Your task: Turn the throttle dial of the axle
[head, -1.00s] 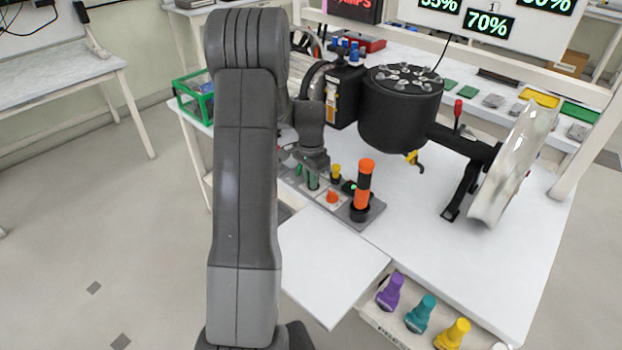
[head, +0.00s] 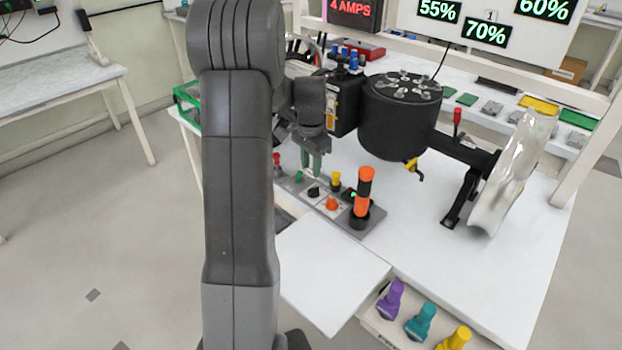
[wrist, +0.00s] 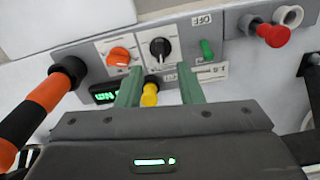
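The control panel (head: 347,208) lies on the white table. It carries a black dial (head: 314,192) and an orange dial (head: 332,203), both also in the wrist view as the black dial (wrist: 159,47) and the orange dial (wrist: 119,57). I cannot read which one is the throttle. My gripper (head: 312,168) hovers above the panel behind the black dial. In the wrist view its green fingers (wrist: 159,70) are apart with nothing held, below the black dial in the picture. The axle, with a black drum (head: 400,120) and pale wheel (head: 505,175), stands to the right.
An orange-and-black upright lever (head: 363,195) stands at the panel's right end. Purple, teal and yellow knobs line the front drawer. Percentage displays (head: 486,32) hang behind.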

